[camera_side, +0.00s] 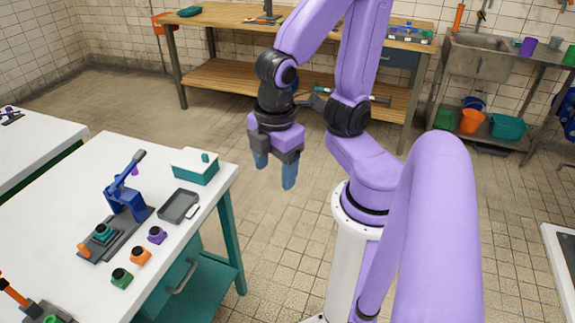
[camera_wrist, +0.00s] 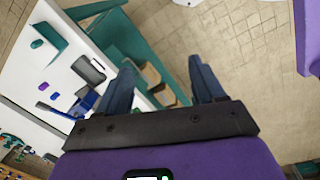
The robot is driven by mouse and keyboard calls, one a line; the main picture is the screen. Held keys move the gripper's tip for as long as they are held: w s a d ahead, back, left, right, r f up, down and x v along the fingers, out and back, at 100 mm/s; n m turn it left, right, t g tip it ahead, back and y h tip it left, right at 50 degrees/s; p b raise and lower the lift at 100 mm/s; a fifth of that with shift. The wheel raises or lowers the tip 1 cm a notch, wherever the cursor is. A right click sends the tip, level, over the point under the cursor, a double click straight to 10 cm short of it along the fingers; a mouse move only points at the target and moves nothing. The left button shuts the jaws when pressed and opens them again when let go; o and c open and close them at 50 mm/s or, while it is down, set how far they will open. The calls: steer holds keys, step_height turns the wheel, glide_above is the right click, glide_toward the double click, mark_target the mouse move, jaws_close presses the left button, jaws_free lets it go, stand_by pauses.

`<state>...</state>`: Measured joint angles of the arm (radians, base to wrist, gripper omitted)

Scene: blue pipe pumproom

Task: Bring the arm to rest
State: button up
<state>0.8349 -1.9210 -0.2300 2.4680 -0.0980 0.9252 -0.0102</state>
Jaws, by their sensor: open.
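My gripper (camera_side: 275,174) hangs from my purple arm, fingers pointing down, in the air over the tiled floor to the right of the white-topped table (camera_side: 60,210). Its two blue fingers stand apart with nothing between them. The wrist view also shows my open gripper (camera_wrist: 160,85), with the table's teal edge and the floor beyond its fingers. The gripper touches nothing that I can see.
On the table stand a blue press (camera_side: 125,200), a teal-and-white box (camera_side: 195,166), a dark tray (camera_side: 179,206) and several small coloured blocks. A wooden workbench (camera_side: 225,78) and a sink (camera_side: 479,57) stand at the back. The floor around my gripper is clear.

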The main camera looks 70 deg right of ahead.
steer(key=s, duration=0.1)
steer(key=s+y, duration=0.1)
steer(key=shift+s+d+r+m+g, duration=0.1)
steer(key=shift+s+r+m+g, duration=0.15)
steer(key=shift+s+m+g, duration=0.05)
